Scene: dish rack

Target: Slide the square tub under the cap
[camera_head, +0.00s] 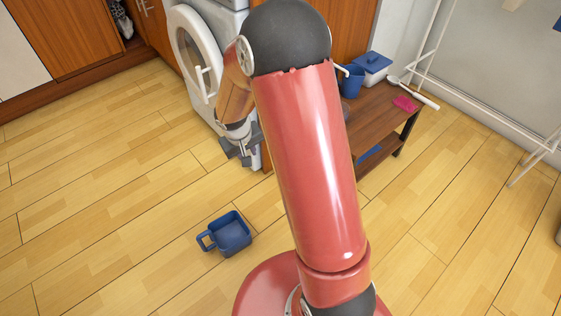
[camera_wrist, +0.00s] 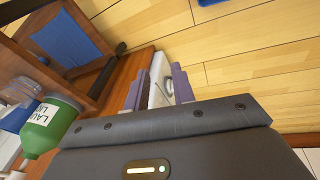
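A square blue tub with a side handle (camera_head: 233,233) stands upright on the wooden floor, in front of and below my gripper. A blue patch at the top edge of the wrist view may be part of it. My gripper (camera_head: 240,150) hangs by the lower corner of the washing machine, clear of the tub. In the wrist view its two fingers (camera_wrist: 159,88) are apart. A white surface with a round grey part shows between them, seemingly beyond the fingers. I cannot identify the cap with certainty.
A washing machine (camera_head: 218,65) stands with its door open. The low brown bench (camera_head: 375,118) carries a blue mug (camera_head: 351,81), a blue-lidded white box (camera_head: 373,66), a white brush (camera_head: 414,92) and a pink piece (camera_head: 405,103). A green laundry bottle (camera_wrist: 48,125) shows at left. Floor around the tub is clear.

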